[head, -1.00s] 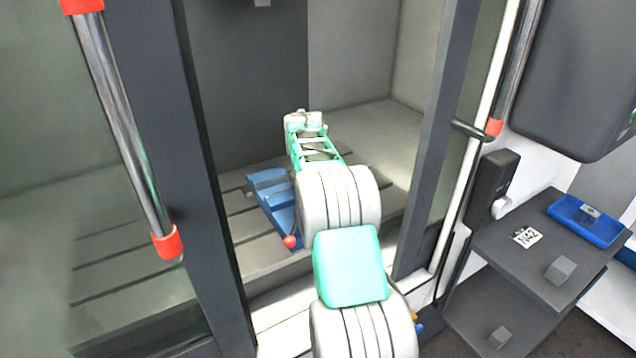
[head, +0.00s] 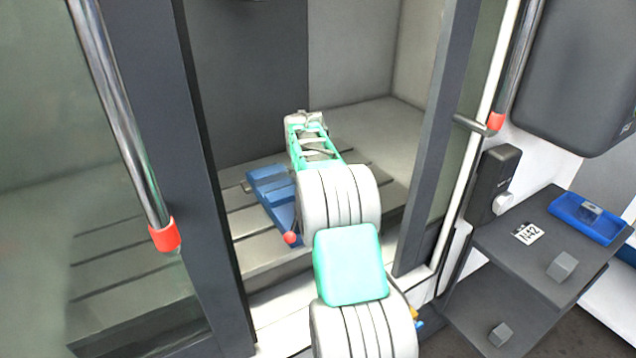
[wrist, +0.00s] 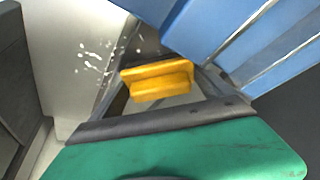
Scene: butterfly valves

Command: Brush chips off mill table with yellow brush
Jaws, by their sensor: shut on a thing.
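The yellow brush (wrist: 158,80) is held in my gripper (wrist: 165,85), between its dark fingers, in the wrist view. White chips (wrist: 95,58) lie scattered on the pale mill table (wrist: 62,100), to the left of the brush and apart from most of it. Whether the bristles touch the table cannot be told. In the head view my arm reaches through the door opening over the slotted mill table (head: 245,224). There my arm hides the brush, and no chips can be made out.
A blue vise (head: 268,190) with a red-knobbed handle stands on the table, left of my arm; it is close to the brush in the wrist view (wrist: 235,35). Door frames flank the opening. A grey shelf (head: 510,265) with a blue tray (head: 585,222) stands right outside.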

